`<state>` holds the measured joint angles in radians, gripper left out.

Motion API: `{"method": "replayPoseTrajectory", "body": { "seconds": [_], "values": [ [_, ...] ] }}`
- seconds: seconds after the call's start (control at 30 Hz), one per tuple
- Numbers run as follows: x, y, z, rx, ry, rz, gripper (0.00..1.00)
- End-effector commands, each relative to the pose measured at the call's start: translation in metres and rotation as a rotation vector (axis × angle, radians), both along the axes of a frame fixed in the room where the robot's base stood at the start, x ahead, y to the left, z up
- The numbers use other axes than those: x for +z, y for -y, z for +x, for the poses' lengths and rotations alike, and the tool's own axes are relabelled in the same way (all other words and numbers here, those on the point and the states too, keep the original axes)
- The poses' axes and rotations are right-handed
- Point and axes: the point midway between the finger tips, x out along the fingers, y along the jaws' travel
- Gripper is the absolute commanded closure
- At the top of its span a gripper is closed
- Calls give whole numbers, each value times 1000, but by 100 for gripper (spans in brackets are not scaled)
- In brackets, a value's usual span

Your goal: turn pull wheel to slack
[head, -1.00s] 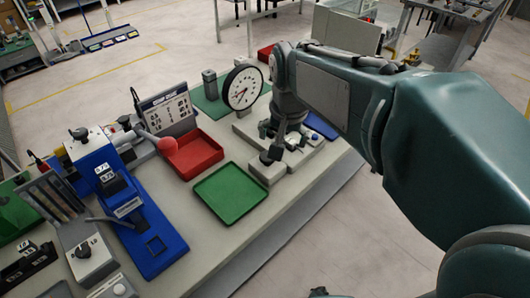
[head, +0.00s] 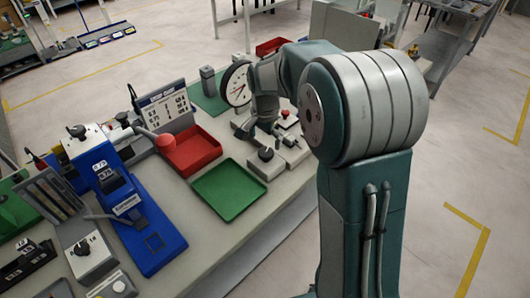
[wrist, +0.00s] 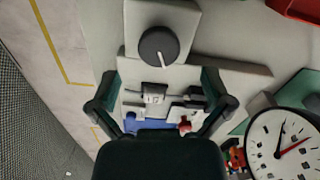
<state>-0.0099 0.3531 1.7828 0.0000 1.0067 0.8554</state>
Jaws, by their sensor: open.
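A round black knob (head: 265,154), which may be the pull wheel, sits on a light grey block at the near end of a fixture. In the wrist view the knob (wrist: 158,46) has a white pointer line aimed down and slightly right; no slack mark is readable. My gripper (wrist: 157,88) is open, its dark green fingers apart on either side of the fixture's middle. The knob lies beyond the fingertips, untouched. A small grey part with a marking (wrist: 153,93) shows between the fingers.
A white dial gauge (head: 237,84) stands beside the fixture. A red button (head: 286,113) sits on it. A green tray (head: 230,190) and red bin (head: 193,153) lie to the left. A blue press (head: 150,240) stands farther left. Open floor lies right of the table.

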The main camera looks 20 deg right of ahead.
Motion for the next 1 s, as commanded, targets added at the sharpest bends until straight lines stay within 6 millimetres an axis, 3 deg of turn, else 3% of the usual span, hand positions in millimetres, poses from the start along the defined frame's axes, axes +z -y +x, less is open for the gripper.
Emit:
{"method": "replayPoseTrajectory", "body": {
  "seconds": [0.1, 0.3, 0.67, 0.83, 0.87, 1.0],
  "values": [
    [-23, 0, -1, 0, -4, 0, 0],
    [-47, 0, 0, 1, -1, 0, 0],
    [-53, 0, 0, 1, 1, 0, 0],
    [-52, 0, 0, 1, 1, 0, 76],
    [-53, 0, 0, 1, 1, 0, 82],
    [-53, 0, 0, 1, 2, 1, 81]
  ]
}}
